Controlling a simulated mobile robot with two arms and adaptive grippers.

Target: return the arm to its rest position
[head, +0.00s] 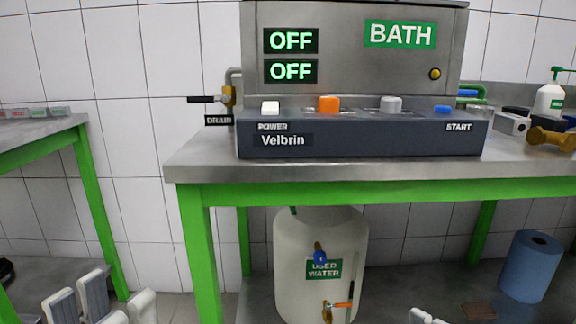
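My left gripper (102,302) shows at the bottom left edge, with its pale finger parts pointing up. The fingers stand apart and nothing shows between them. It is in front of the gap between the left table and the bath bench, touching neither as far as I can see. My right gripper (428,318) shows only as pale tips at the bottom edge, right of the tank. The rest of it is cut off, so its opening is hidden. Both arms are out of view.
The bath unit (350,75), both displays reading OFF, stands on the green-legged bench (205,172). A used water tank (322,240) and a blue roll (530,266) are below. Another table (45,130) is left. A bottle (549,101) stands at right.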

